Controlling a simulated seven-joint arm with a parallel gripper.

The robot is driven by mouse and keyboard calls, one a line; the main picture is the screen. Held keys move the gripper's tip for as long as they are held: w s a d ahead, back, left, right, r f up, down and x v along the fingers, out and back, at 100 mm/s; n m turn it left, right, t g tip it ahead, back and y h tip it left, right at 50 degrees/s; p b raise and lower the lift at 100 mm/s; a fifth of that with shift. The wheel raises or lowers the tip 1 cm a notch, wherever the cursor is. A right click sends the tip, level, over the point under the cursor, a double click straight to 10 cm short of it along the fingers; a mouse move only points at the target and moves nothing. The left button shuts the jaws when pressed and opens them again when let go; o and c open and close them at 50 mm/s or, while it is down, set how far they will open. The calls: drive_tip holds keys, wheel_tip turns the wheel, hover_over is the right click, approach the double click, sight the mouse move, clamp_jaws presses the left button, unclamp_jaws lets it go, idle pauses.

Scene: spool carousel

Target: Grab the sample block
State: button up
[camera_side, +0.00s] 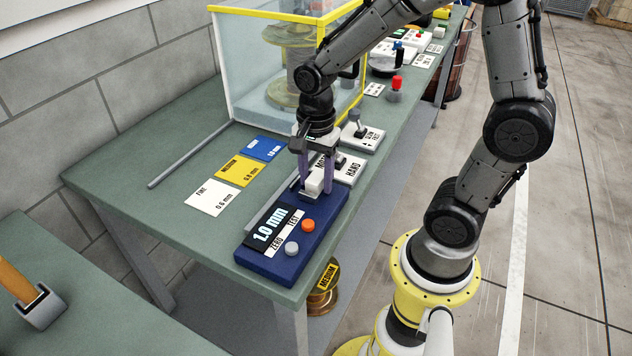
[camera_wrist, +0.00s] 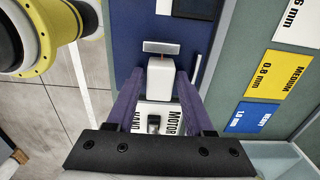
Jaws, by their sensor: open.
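The sample block, a small white block (camera_side: 314,185), stands on the dark blue gauge (camera_side: 276,272) on the green bench, at the end far from its buttons. In the wrist view the white block (camera_wrist: 161,86) lies between the purple fingers of my gripper (camera_wrist: 160,77). The fingers are open, one on each side of the block, and a narrow gap seems to show beside it. In the side view my gripper (camera_side: 316,188) points down over the block, with its fingertips low near the gauge top. Whether a finger touches the block is unclear.
The gauge display (camera_side: 268,228) reads 1.0 mm, beside ZERO and TEST buttons. White (camera_side: 208,197), yellow and blue cards lie to the left. A MOTOR/HAND switch panel (camera_side: 349,169) sits just behind the gauge. A yellow-edged clear case (camera_side: 245,75) with a spool stands behind.

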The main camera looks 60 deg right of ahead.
drive_tip(key=shift+c, duration=0.3)
clamp_jaws()
drive_tip(key=shift+r, duration=0.1)
